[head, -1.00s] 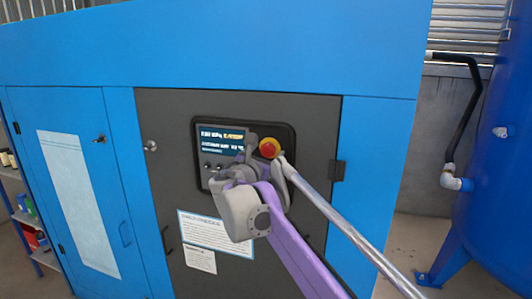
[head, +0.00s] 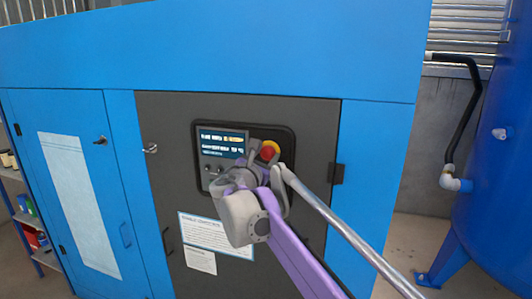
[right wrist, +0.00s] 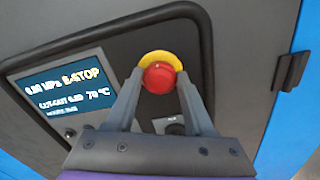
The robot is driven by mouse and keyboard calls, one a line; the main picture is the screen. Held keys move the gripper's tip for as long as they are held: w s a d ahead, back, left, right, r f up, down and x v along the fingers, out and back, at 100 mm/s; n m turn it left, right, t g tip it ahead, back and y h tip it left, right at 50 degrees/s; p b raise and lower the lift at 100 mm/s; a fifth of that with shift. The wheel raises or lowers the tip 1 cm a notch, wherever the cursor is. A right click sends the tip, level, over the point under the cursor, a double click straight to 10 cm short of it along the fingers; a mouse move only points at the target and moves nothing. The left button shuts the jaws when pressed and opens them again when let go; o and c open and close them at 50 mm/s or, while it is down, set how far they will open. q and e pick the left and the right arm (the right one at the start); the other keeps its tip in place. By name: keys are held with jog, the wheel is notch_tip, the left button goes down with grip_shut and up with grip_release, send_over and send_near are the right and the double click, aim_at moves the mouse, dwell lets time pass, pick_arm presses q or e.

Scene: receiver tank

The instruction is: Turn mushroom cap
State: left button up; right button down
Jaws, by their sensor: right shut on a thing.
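The mushroom cap (head: 267,153) is a round red button on a yellow ring, on the recessed dark control panel. It also shows in the right wrist view (right wrist: 158,78), with the yellow ring (right wrist: 162,57) above and around it. My right gripper (head: 267,160) is at the cap. In the right wrist view its two grey fingers (right wrist: 160,80) stand on either side of the cap and are shut on it. The panel's display (right wrist: 63,85) reads "E-STOP" and "70 °C". My left gripper is in neither view.
The panel sits in a dark grey door (head: 165,120) of a blue cabinet (head: 230,50). A hinge (head: 337,173) sticks out at the door's right edge. A blue tank (head: 500,190) and black pipe (head: 470,110) stand to the right. A shelf (head: 20,205) stands far left.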

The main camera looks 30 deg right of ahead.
jog(key=m+p, duration=0.3)
jog(key=m, duration=0.1)
jog(key=shift+r, duration=0.2)
jog(key=shift+f+m+p, duration=0.15)
jog(key=shift+m+p, duration=1.5)
jog(key=shift+m, duration=0.45)
jog(key=shift+c, duration=1.3)
grip_release()
jog(key=shift+d, duration=0.1)
jog(key=shift+s+f, duration=0.1)
jog(key=shift+s, duration=0.05)
jog(key=v, duration=1)
jog(key=shift+s+a+b, duration=0.25)
jog(key=shift+a+b, duration=0.05)
jog(key=shift+b, duration=0.05)
